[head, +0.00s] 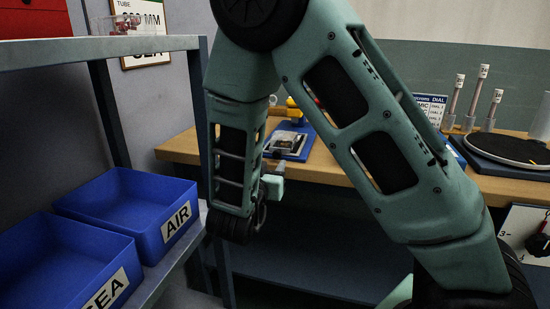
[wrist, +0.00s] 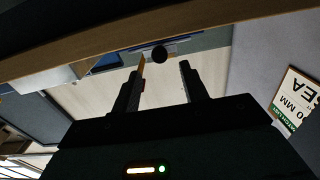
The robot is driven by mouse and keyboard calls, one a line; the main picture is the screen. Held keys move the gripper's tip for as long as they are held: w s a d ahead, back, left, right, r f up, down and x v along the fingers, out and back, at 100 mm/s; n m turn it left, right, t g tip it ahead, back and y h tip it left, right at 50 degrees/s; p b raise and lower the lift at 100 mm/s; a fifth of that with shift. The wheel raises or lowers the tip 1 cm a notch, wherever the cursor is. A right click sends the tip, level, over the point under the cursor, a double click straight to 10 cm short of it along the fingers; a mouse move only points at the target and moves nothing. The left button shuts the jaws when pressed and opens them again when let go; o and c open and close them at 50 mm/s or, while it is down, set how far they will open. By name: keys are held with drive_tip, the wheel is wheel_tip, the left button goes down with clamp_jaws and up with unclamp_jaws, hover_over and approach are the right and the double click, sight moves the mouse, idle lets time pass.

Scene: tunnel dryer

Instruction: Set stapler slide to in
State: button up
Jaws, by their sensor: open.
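A blue base plate (head: 303,152) with a grey and clear device (head: 285,141) and yellow parts (head: 293,104) stands on the wooden bench, partly hidden by my arm. This may be the stapler fixture; I cannot make out its slide or the slide's position. In the wrist view, a round black knob (wrist: 159,53) shows in front of a blue and grey part near the bench edge. My gripper (wrist: 163,75) is open and empty, its two dark fingers pointing toward the knob, which appears in line with the gap. My gripper's fingers are not clear in the head view.
Blue bins marked AIR (head: 127,190) and SEA (head: 60,262) sit on a shelf at left. The wooden bench (head: 335,170) carries a round black plate (head: 505,148) and several upright posts at right. A wall sign (wrist: 296,101) shows in the wrist view.

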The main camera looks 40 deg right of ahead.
sight(276, 155)
drive_tip(key=x, duration=0.5)
drive_tip(key=shift+w+d, duration=0.2)
drive_tip(key=shift+d, duration=0.05)
